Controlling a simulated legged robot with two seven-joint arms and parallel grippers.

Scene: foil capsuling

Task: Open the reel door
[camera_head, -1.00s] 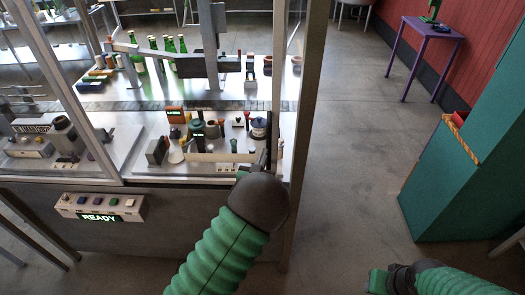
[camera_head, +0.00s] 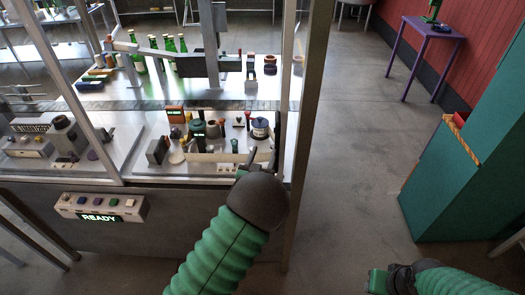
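The clear-panelled machine enclosure has a tall metal upright (camera_head: 305,110) at its right edge. The reel door cannot be told apart surely from the other framed panels; a slimmer upright (camera_head: 276,60) stands just left of the edge post. My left gripper (camera_head: 260,163) is at the lower right corner of the enclosure opening, beside these uprights. Its dark fingers look spread apart, with nothing seen between them. Its wrist hides part of the front edge. My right gripper (camera_head: 378,280) is low at the right, far from the enclosure; its fingers are not clear.
A control box (camera_head: 100,207) with buttons and a lit READY sign is on the machine's front. Bottles (camera_head: 170,45) and small parts stand inside. A teal cabinet (camera_head: 445,180) stands at right, a purple table (camera_head: 432,30) behind. The floor between is clear.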

